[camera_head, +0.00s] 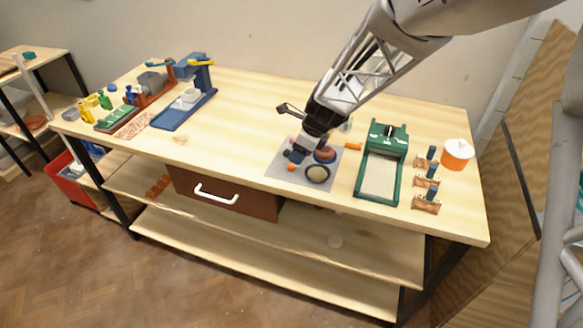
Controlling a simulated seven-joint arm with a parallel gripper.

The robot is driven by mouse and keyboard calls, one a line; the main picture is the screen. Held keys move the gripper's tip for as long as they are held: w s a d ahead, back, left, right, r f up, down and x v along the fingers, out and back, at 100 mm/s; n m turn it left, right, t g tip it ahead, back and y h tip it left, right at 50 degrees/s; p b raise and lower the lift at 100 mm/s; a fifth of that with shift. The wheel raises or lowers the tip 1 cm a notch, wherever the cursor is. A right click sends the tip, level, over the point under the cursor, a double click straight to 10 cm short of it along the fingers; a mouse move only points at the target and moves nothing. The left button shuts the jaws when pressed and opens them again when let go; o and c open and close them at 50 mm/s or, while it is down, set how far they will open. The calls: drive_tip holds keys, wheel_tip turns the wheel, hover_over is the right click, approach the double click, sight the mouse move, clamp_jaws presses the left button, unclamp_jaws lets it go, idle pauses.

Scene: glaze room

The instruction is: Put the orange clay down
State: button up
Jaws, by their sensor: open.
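A small round orange lump (291,167), which looks like the orange clay, shows just below my gripper (297,157). It appears to lie on the grey mat (279,178) near its left side. My gripper reaches down over the mat from the upper right and is open. The fingertips are small and partly hidden by the wrist, so I cannot tell whether they touch the lump. A second small orange piece (353,146) lies at the mat's far right corner.
On the mat are a round dish with pale contents (317,174) and a reddish-brown round thing (325,155). A green framed tray (397,185) stands right of the mat, with an orange and white tub (457,155) beyond. The tabletop (235,130) left of the mat is mostly clear.

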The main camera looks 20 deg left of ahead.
sight(292, 165)
drive_tip(key=shift+a+f, duration=0.1)
drive_tip(key=shift+f, duration=0.2)
drive_tip(key=shift+f, duration=0.15)
drive_tip(key=shift+x, duration=2.5)
drive_tip(key=shift+s, duration=0.1)
drive_tip(key=shift+c, duration=0.4)
clamp_jaws()
